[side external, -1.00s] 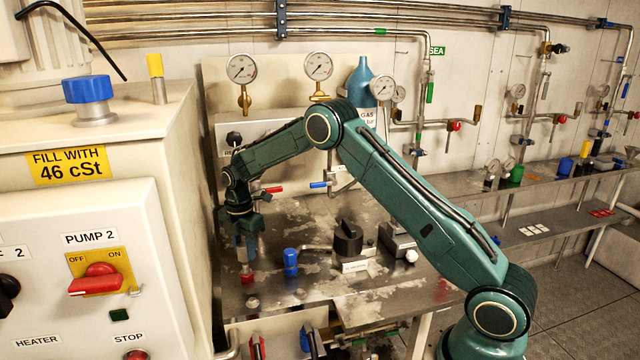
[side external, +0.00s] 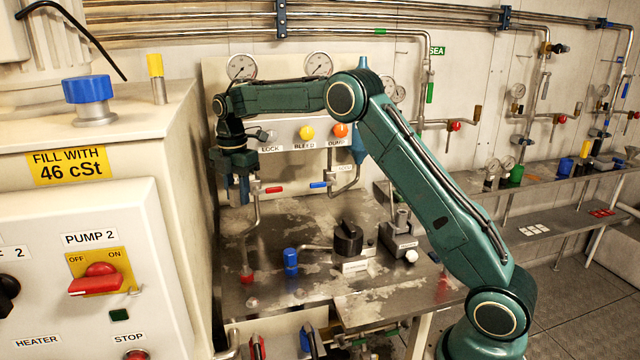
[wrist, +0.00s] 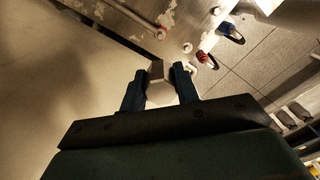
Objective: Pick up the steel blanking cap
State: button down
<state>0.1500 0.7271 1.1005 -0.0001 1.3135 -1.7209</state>
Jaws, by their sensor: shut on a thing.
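The steel blanking cap (wrist: 156,71) shows in the wrist view as a pale, six-sided metal piece between my two fingertips. My gripper (wrist: 159,80) is shut on it, with one dark blue finger on each side. In the side external view my gripper (side external: 236,189) points down above the left part of the steel bench, clear of its top. The cap cannot be made out clearly between the fingers in that view.
A bent pipe with a red base (side external: 247,275) stands below my gripper. The beige cabinet (side external: 180,160) is close on the left.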

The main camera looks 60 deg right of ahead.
dwell(0.5)
jog(key=c, duration=1.8)
grip_release()
grip_shut()
jog(key=shift+s+d+r, duration=0.1)
jog(key=shift+s+d, duration=0.1)
jog(key=shift+d, duration=0.1)
jog(key=s+d, duration=1.2)
jog(key=s, duration=0.4)
jog(key=s+d+f, duration=0.1)
jog(key=s+f, duration=0.2)
jog(key=s, duration=1.6)
jog(key=shift+s, duration=0.15)
